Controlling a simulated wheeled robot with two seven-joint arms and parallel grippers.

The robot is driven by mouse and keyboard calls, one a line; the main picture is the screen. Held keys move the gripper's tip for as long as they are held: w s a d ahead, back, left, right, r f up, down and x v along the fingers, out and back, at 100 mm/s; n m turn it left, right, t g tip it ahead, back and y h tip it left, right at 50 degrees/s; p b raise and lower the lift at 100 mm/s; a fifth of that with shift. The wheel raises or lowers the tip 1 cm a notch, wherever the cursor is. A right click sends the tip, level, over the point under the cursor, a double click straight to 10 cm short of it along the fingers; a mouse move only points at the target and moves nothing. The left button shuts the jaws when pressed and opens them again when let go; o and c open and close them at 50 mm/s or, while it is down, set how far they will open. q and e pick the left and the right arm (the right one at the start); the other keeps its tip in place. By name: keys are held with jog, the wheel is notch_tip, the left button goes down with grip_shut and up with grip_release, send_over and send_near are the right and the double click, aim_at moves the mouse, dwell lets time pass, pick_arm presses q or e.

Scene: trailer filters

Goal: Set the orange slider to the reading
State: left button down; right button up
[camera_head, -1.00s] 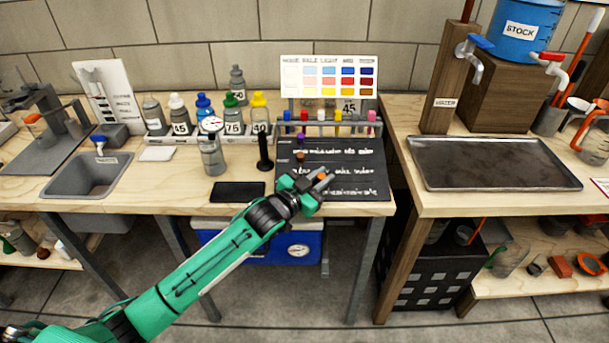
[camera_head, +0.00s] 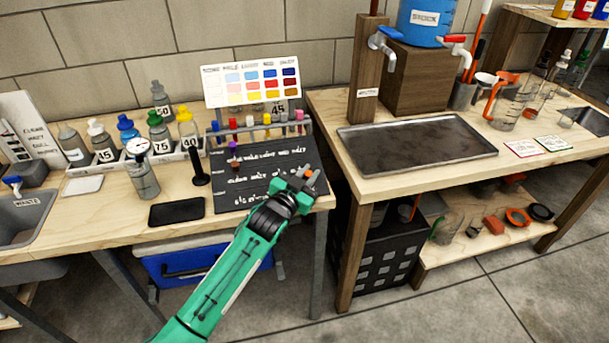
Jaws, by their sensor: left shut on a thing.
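My left gripper (camera_head: 304,178) is over the lower right part of the dark board (camera_head: 262,190) with white handwriting. It is shut on a small orange piece (camera_head: 309,172), which looks like the orange slider. The fingers hide most of it, and I cannot tell what mark it stands at. A purple piece (camera_head: 233,161) and a brownish-orange piece (camera_head: 236,171) stand at the board's left side. A colour chart (camera_head: 252,82) with rows of coloured squares stands behind the board. The writing is too blurred to read fully. My right gripper is not in view.
A rack of capped tubes (camera_head: 265,127) stands behind the board. A black stand (camera_head: 200,170), a bottle with a round gauge (camera_head: 143,178) and a black flat pad (camera_head: 176,211) are to its left.

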pick_arm(q)
jog(key=shift+d, duration=0.1)
jog(key=c, duration=1.4)
grip_release()
jog(key=shift+d, duration=0.15)
jog(key=shift+o, duration=0.2)
jog(key=shift+s+a+f, duration=0.1)
jog(key=shift+s+a, duration=0.25)
jog(key=shift+s, duration=0.05)
jog(key=v, duration=1.2)
jog(key=shift+s, duration=0.35)
jog(key=shift+a, duration=0.1)
